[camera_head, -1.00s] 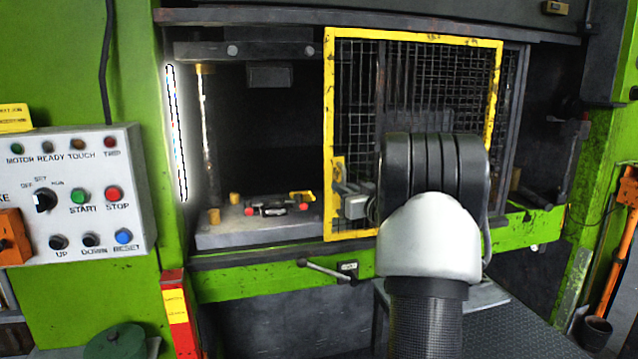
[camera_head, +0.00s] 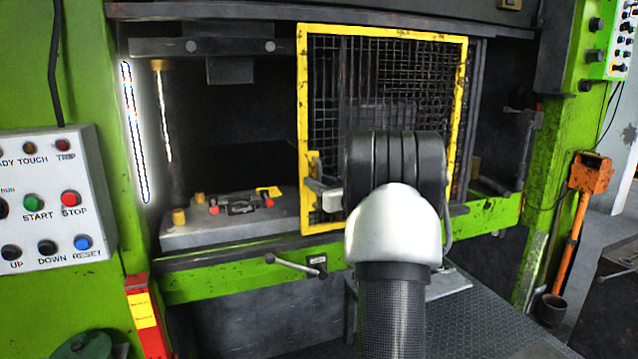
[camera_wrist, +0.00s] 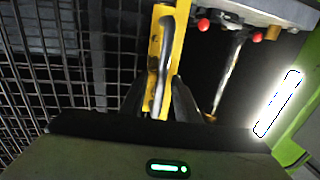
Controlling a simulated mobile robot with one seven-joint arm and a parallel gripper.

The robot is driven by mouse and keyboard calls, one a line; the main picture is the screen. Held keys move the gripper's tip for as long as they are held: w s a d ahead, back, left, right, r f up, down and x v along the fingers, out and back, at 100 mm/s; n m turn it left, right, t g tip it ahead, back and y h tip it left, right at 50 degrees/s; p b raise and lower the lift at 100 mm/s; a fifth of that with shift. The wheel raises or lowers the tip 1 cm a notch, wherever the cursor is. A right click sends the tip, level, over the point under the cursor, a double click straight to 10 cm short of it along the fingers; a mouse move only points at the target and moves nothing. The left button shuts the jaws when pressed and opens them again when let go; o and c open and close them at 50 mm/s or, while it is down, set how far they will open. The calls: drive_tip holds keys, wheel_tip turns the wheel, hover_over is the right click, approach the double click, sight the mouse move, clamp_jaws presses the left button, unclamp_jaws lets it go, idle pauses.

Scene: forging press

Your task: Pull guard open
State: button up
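The guard (camera_head: 383,35) is a yellow-framed dark mesh panel across the right part of the press opening. Its upright grey handle (camera_head: 315,186) sits on a yellow bracket at the lower left of the frame. In the wrist view the handle (camera_wrist: 168,55) runs down between the two dark fingers of my gripper (camera_wrist: 158,95), in front of the yellow frame. The fingers stand apart, with gaps seeming to show beside the handle; contact is not clear. In the head view my gripper (camera_head: 330,196) is beside the handle, partly hidden by my wrist.
The left part of the opening is uncovered, showing a grey die bed (camera_head: 225,231) with red-knobbed fittings. A lit strip (camera_head: 135,130) stands at its left edge. A lever (camera_head: 290,264) juts out below. The control panel (camera_head: 45,205) is at left, an orange post (camera_head: 565,235) at right.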

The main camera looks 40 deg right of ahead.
drive_tip(key=s+a+b, duration=0.1)
drive_tip(key=s+b, duration=0.1)
drive_tip(key=s, duration=1.5)
drive_tip(key=shift+s+a, duration=0.2)
drive_tip(key=shift+a, duration=0.05)
